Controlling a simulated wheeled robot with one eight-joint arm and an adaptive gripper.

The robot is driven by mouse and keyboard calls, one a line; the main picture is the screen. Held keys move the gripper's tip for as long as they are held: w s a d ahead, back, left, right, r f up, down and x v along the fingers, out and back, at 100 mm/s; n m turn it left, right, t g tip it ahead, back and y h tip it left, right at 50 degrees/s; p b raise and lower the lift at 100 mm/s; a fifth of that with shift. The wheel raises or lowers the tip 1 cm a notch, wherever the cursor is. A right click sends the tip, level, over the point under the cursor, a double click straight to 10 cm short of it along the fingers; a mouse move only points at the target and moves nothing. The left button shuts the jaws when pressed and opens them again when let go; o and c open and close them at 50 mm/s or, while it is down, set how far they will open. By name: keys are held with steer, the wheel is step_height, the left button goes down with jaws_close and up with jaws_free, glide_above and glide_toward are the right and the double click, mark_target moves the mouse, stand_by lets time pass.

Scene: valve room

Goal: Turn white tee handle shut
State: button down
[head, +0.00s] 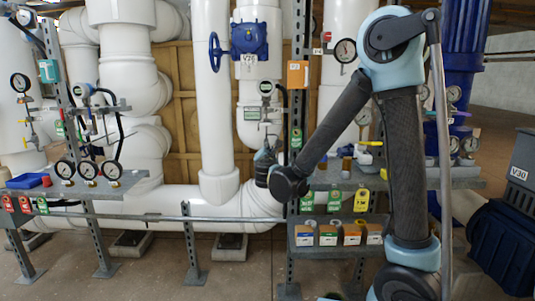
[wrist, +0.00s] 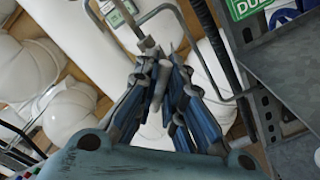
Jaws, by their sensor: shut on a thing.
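My gripper (wrist: 160,82) is shut on the tee handle (wrist: 157,88), a pale grey piece squeezed between the blue-and-dark fingers in the wrist view. A metal stem (wrist: 146,42) runs up from it. Most of the handle is hidden by the fingers, so its angle is hard to tell. In the head view my gripper (head: 265,155) is at the end of the arm, just below a small fitting and gauge (head: 266,88) in front of the white pipes. The handle is too small and covered to make out there.
A perforated metal post (head: 297,100) stands close to the right of my gripper. Shelves (head: 335,183) with tags and small boxes lie to the right. In the wrist view a bent metal rod (wrist: 200,40) passes near the fingers. A blue handwheel (head: 215,52) is above left.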

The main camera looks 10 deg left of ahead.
steer(key=m, duration=0.4)
steer(key=shift+d+f+m, duration=0.15)
steer(key=shift+d+m, duration=0.1)
steer(key=shift+m, duration=0.05)
steer(key=m, duration=0.4)
steer(key=shift+f, duration=0.1)
steer(key=shift+m, duration=0.3)
steer(key=c, duration=1.7)
jaws_free()
steer(key=shift+s+a, duration=0.1)
